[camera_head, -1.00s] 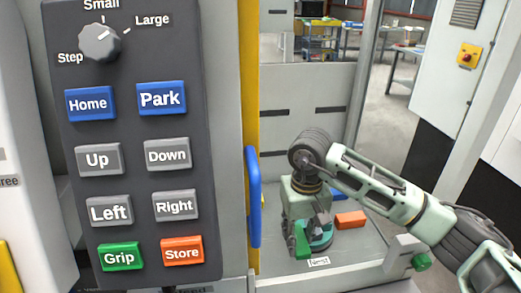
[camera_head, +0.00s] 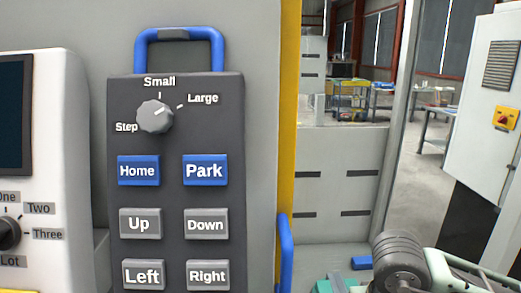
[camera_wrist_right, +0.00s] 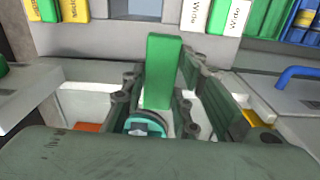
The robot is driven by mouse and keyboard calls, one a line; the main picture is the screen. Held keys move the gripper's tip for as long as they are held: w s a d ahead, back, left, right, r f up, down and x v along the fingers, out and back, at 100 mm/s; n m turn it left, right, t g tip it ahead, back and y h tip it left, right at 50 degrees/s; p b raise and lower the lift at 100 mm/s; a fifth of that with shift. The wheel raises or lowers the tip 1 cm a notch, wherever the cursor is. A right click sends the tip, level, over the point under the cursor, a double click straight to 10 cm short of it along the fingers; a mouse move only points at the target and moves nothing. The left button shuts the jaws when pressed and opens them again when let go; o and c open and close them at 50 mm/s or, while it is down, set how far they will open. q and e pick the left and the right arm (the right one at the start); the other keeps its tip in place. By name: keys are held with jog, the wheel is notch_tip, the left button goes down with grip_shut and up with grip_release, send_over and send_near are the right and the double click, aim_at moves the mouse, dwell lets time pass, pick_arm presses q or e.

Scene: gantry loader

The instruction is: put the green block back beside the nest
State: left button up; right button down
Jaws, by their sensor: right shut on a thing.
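In the right wrist view the green block (camera_wrist_right: 163,70) stands upright between the fingers of my right gripper (camera_wrist_right: 160,88), which is shut on it. A teal round piece with a dark ring (camera_wrist_right: 146,125), perhaps at the nest, shows just below the block. I cannot tell whether the block touches it or anything beneath. In the head view only part of my right arm shows at the lower right; its gripper, the block and the Nest label are out of that picture. My left gripper is in neither view.
A button pendant (camera_head: 180,120) fills the left of the head view. A blue handle (camera_head: 285,255) and yellow post (camera_head: 288,120) stand beside the opening. A blue block (camera_head: 361,263) lies inside. An orange piece (camera_wrist_right: 88,127) is left of my fingers in the wrist view.

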jog(key=shift+s+d+f, duration=0.2)
jog(key=shift+s+f, duration=0.05)
jog(key=shift+s, duration=0.5)
jog(key=shift+a, duration=0.1)
